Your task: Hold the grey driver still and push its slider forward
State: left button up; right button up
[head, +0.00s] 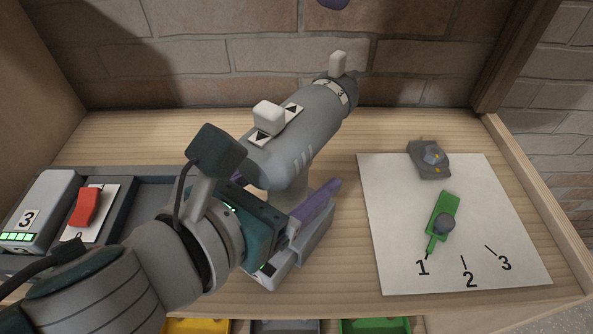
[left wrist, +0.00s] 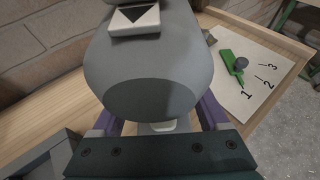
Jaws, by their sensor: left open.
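The grey driver (head: 292,150) stands on the bench with its nose toward the brick wall. Its white slider (head: 268,116) sits on top, between two black arrows on a white plate. The slider's underside plate also shows at the top of the left wrist view (left wrist: 135,20). My left gripper (left wrist: 162,122) is open, with one purple finger on each side of the driver's lower handle part; I cannot tell whether they touch it.
A white lever (head: 338,64) stands near the driver's nose. At right, a white sheet (head: 395,225) marked 1, 2, 3 carries a green pointer (head: 441,222) and a dark grey piece (head: 428,159). A red switch (head: 85,208) is at left. Coloured bins line the front edge.

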pick_arm(q)
grip_shut()
dwell(0.5)
dwell(0.8)
